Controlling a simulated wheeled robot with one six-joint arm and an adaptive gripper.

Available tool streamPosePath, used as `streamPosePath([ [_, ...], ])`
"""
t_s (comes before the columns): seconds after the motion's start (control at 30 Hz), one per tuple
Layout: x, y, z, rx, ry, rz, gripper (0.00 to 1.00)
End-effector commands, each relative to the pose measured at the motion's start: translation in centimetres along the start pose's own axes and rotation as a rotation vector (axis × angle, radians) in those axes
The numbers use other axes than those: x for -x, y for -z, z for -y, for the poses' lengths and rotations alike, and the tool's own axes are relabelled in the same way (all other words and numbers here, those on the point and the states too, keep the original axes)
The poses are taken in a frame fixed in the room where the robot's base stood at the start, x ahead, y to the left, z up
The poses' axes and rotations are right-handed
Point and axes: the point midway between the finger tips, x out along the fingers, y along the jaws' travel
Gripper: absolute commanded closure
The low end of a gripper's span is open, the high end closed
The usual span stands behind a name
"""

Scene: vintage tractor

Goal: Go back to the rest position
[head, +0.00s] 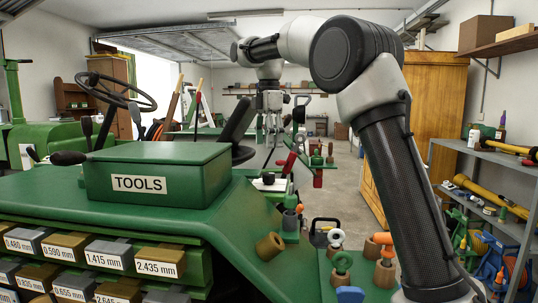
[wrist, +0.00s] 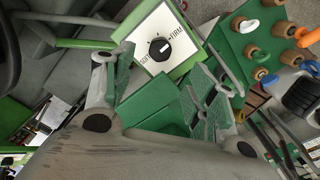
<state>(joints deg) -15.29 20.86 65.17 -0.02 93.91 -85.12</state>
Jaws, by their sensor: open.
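My gripper (wrist: 158,92) is open, its two grey-green fingers spread wide apart in the wrist view with nothing held between them. In the head view my gripper (head: 271,125) hangs from my raised, bent arm, above and behind the green tractor. In the wrist view a white panel (wrist: 183,58) with a black knob (wrist: 160,48) lies beyond the fingertips. Its lettering reads FIRM and what looks like SOFT. The gripper appears apart from it.
A green TOOLS box (head: 155,170) stands on the tractor, above labelled drawers (head: 105,255). A steering wheel (head: 115,90) is at left. Pegs with coloured rings (head: 335,238) stand at lower right. A metal shelf (head: 490,165) is at right. The floor (head: 340,165) behind looks partly clear.

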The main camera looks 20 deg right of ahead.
Motion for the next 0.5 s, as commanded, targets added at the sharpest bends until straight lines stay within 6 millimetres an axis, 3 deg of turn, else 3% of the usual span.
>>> streamPosePath([
  [0.37, 0.7, 0.0, 0.0, 0.0, 0.001, 0.0, 0.43],
  [0.5, 1.1, -0.6, 1.1, -0.05, -0.01, -0.001, 0.43],
])
